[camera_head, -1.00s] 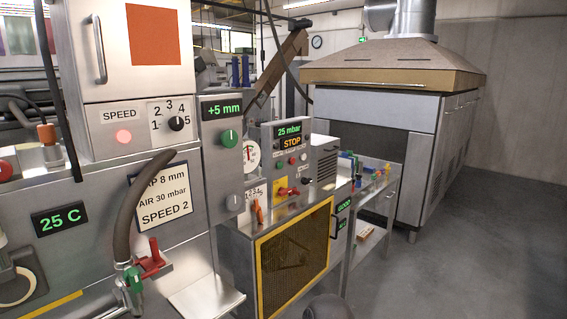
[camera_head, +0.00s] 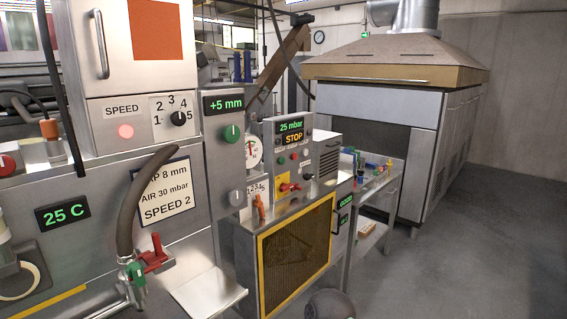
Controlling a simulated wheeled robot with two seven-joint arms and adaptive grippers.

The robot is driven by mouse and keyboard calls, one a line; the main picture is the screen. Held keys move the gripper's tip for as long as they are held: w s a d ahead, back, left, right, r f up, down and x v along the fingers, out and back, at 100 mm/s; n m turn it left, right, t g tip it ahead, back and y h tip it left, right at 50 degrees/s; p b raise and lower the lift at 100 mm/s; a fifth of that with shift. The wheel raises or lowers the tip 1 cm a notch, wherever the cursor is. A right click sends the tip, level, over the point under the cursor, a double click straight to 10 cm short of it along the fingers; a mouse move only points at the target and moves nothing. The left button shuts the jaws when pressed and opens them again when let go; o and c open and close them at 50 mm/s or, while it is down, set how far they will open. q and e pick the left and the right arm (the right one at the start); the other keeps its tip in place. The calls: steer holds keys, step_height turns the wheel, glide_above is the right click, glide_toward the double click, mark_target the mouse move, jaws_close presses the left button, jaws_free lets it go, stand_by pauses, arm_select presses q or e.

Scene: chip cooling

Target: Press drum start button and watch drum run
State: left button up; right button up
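The drum control panel (camera_head: 289,150) stands right of centre, on top of a cabinet with a yellow-framed mesh front. Its upper display (camera_head: 290,126) reads 25 mbar and a second display (camera_head: 293,139) reads STOP. Below them sit a green button (camera_head: 283,160), a small red one (camera_head: 294,156) and a black one. Their labels are too small to read. A red switch (camera_head: 287,187) is on a yellow plate lower on the panel. Neither of my grippers is in view, and nothing touches the panel.
The mesh-fronted cabinet (camera_head: 263,280) stands below the panel. A small table with coloured items stands behind at right. The floor (camera_head: 470,260) at right is clear.

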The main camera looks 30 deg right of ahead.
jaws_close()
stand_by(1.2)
